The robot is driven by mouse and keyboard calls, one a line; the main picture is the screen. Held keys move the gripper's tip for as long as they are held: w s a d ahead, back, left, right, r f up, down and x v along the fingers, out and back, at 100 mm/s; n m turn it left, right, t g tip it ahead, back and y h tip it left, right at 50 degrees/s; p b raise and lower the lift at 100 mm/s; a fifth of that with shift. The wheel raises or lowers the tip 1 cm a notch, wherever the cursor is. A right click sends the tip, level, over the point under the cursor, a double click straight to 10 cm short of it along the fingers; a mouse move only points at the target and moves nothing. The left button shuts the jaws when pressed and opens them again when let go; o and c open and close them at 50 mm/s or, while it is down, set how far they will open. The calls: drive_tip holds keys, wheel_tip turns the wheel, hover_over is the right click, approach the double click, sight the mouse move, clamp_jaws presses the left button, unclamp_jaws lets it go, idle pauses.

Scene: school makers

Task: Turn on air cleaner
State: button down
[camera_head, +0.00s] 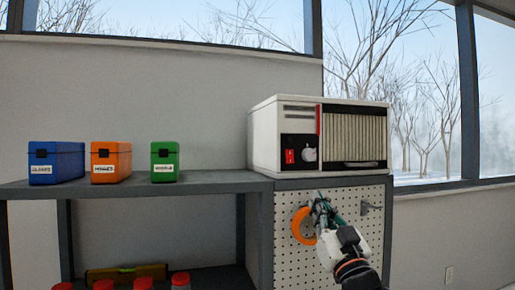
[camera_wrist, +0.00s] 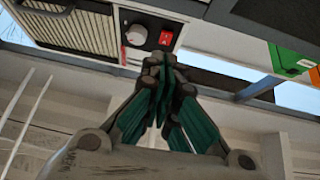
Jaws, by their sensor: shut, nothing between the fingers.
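The air cleaner (camera_head: 264,140) is a white box with a ribbed grille, standing on top of the cabinet at the right end of the shelf. Its black panel holds a red switch (camera_head: 290,156) and a white round knob (camera_head: 310,155). In the wrist view, the red switch (camera_wrist: 166,38) and the knob (camera_wrist: 136,35) show upside down, just beyond my fingertips. My gripper (camera_head: 319,198) is shut and empty, in front of the pegboard and below the panel. In the wrist view, my gripper (camera_wrist: 162,68) has its fingertips together, apart from the switch. I cannot tell the switch's position.
Blue (camera_head: 57,162), orange (camera_head: 111,162) and green (camera_head: 165,162) boxes stand left on the shelf (camera_head: 220,183). An orange ring (camera_head: 301,226) hangs on the pegboard (camera_head: 286,255) beside my gripper. Red-lidded jars (camera_head: 180,280) stand below. The space before the panel looks clear.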

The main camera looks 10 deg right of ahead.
drive_tip(key=shift+s+a+r+n+t+y+p, duration=0.1)
drive_tip(key=shift+r+n+t+y+p, duration=0.2)
drive_tip(key=shift+r, duration=0.5)
drive_tip(key=shift+a+r+n+t+y+p, duration=0.1)
drive_tip(key=shift+r+n+y+p, duration=0.25)
drive_tip(key=shift+r, duration=0.45)
drive_tip(key=p, duration=0.3)
approach(290, 151)
wheel_tip(290, 151, up, 4)
drive_tip(key=shift+w+a+f+p, duration=0.15)
drive_tip(key=shift+w+f+p, duration=0.15)
drive_tip(key=shift+w, duration=0.55)
drive_tip(key=shift+w+a+f+p, duration=0.15)
drive_tip(key=shift+w+f, duration=0.1)
drive_tip(key=shift+w, duration=0.6)
